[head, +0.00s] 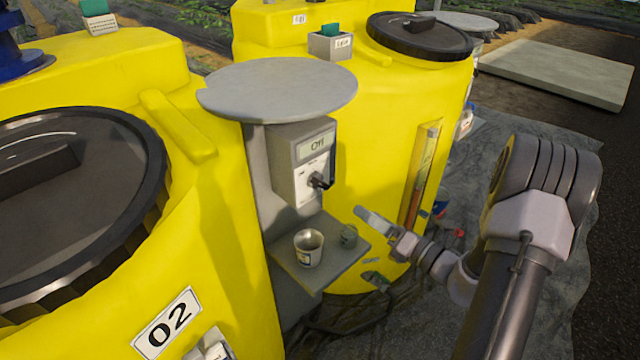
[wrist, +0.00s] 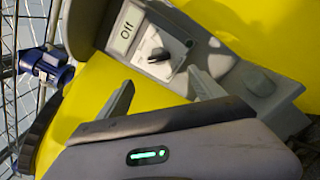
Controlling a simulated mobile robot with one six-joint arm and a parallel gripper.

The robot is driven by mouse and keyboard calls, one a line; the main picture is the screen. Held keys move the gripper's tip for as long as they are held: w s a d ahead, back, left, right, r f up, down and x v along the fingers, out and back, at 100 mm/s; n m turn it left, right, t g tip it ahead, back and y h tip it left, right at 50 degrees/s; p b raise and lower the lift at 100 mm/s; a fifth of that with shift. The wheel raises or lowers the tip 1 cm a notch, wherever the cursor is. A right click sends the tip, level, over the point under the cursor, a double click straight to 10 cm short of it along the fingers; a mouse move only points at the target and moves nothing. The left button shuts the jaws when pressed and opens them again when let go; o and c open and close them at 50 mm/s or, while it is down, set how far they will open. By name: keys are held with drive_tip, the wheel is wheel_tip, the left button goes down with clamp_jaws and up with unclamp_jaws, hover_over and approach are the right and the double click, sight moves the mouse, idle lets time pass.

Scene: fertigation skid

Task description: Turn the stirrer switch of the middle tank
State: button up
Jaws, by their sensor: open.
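A grey switch box (head: 303,160) is mounted on a grey stand between two yellow tanks. Its display (head: 315,145) reads "Off", and a black rotary knob (head: 320,181) sits below on a white plate. In the wrist view the display (wrist: 126,30) and the knob (wrist: 158,53) show ahead of the fingers. My gripper (head: 367,215) is open and empty, to the right of and below the knob, apart from it. In the wrist view my gripper (wrist: 163,90) has its fingers spread. The front left tank (head: 75,250) bears the label "02" (head: 166,322).
A round grey plate (head: 280,88) overhangs the box. The rear tank (head: 380,120) has an upright sight tube (head: 421,175) right of the box. Dark sheeting covers the ground.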

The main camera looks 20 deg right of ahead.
sight(324, 186)
drive_tip(key=b+x, duration=0.3)
drive_tip(key=x, duration=1.3)
drive_tip(key=shift+w+a, duration=0.15)
drive_tip(key=shift+a, duration=0.05)
drive_tip(key=shift+r, duration=0.1)
drive_tip(key=c, duration=1.4)
